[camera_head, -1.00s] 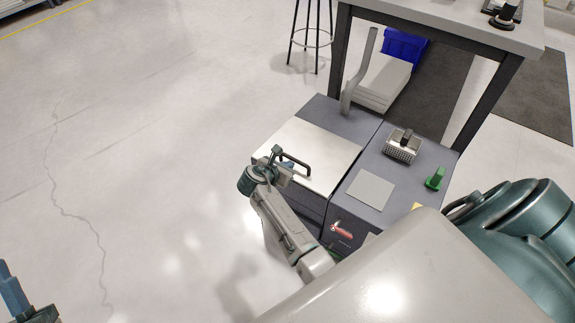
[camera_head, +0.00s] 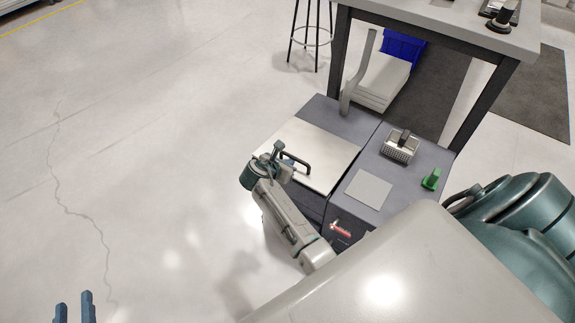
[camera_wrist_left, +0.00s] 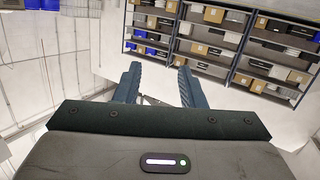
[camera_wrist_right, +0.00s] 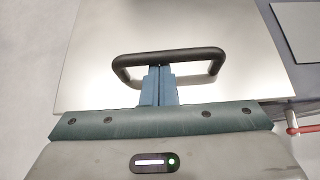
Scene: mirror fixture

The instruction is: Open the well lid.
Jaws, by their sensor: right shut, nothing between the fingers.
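The well lid (camera_head: 325,150) is a pale flat plate on the left half of a grey cabinet, and it appears to lie flat. Its black arched handle (camera_head: 298,163) stands near the front left. The handle (camera_wrist_right: 170,57) fills the middle of the right wrist view. My right gripper (camera_head: 285,163) is at the handle. In the right wrist view its fingers (camera_wrist_right: 159,72) are together, with the tips at the handle bar; I cannot tell whether they touch it. My left gripper (camera_head: 75,300) is open and empty over the floor, its fingers apart in the left wrist view (camera_wrist_left: 157,75).
Right of the lid are a grey plate (camera_head: 369,189), a metal block with a dark grip (camera_head: 400,147), a green knob (camera_head: 431,179) and a red lever (camera_head: 341,229). A grey post (camera_head: 360,75) rises behind. A table (camera_head: 440,27) stands beyond. The floor at left is clear.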

